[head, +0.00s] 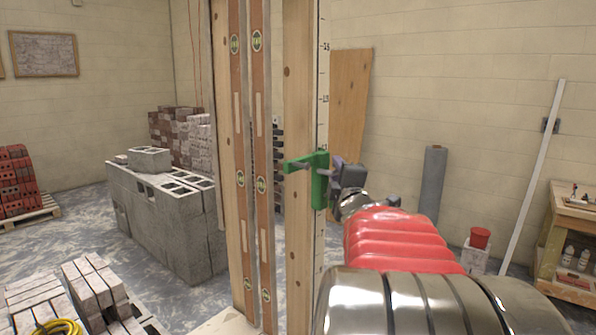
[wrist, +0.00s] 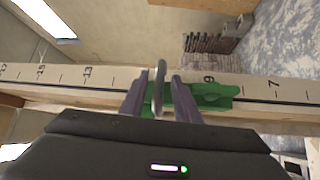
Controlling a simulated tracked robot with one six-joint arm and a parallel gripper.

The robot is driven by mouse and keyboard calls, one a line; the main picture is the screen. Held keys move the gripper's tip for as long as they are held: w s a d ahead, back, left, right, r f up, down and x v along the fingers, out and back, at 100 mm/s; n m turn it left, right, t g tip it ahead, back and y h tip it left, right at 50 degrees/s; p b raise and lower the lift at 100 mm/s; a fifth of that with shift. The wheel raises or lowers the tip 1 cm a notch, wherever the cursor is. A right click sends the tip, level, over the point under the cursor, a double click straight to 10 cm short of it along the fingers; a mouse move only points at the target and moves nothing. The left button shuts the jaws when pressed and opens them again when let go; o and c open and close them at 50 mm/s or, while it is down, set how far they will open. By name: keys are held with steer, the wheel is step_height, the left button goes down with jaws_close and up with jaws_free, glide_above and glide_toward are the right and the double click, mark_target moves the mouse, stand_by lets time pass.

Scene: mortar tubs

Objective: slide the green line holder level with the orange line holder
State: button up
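The green line holder (head: 319,181) sits on the scaled edge of a wooden post (head: 298,100) in the head view, with an arm reaching left across the post face. In the wrist view the green holder (wrist: 212,92) lies on the scale near the 9 mark. My gripper (head: 340,172) is at the holder's right side. In the wrist view my gripper's fingers (wrist: 160,82) stand either side of a grey upright tab (wrist: 159,95) at the holder, with narrow gaps showing, so it looks open around the tab. The orange line holder is not in view.
Two spirit levels (head: 257,130) stand upright left of the post. A grey block stack (head: 165,210) is behind them at left. A wooden board (head: 350,110) leans on the wall behind the post. A grey roll (head: 431,185) and workbench (head: 572,235) stand at right.

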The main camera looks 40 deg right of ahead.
steer(key=shift+s, duration=0.1)
steer(key=shift+c, duration=0.5)
steer(key=shift+d, duration=0.1)
jaws_close()
